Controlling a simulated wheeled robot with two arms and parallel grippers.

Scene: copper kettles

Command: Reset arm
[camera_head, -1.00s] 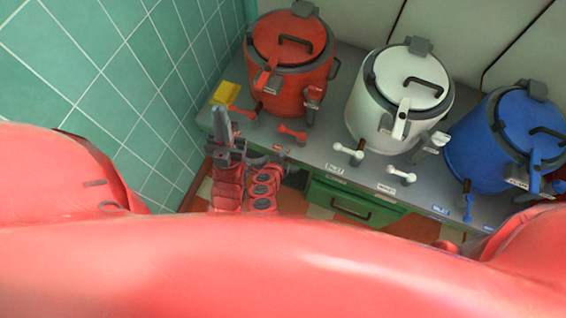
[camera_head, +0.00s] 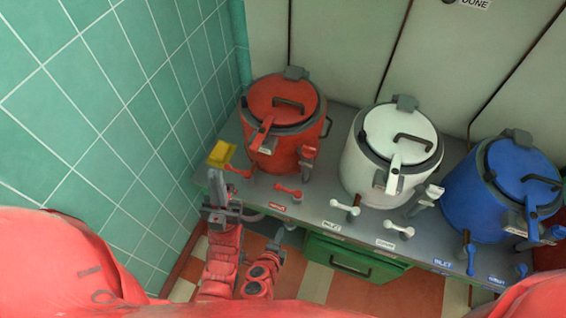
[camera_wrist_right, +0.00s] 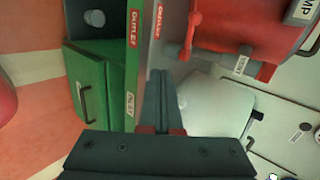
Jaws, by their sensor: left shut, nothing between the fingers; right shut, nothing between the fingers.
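My left gripper (camera_head: 223,190) has grey fingers pressed together with nothing between them. It points up the picture in the head view, in front of the left end of the grey table. My red left arm (camera_head: 224,258) comes up below it. My right gripper (camera_wrist_right: 160,78) shows in the right wrist view, its dark fingers together and empty. The green drawer (camera_wrist_right: 88,95) is left of those fingers in the picture, and the red kettle (camera_wrist_right: 235,25) is at the upper right.
The grey table (camera_head: 262,195) holds a red kettle (camera_head: 283,105), a white kettle (camera_head: 375,175) and a blue kettle (camera_head: 480,195). Small taps stand along its front. A yellow piece (camera_head: 221,153) is just beyond my left fingers. Green tiled wall (camera_head: 110,130) rises on the left.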

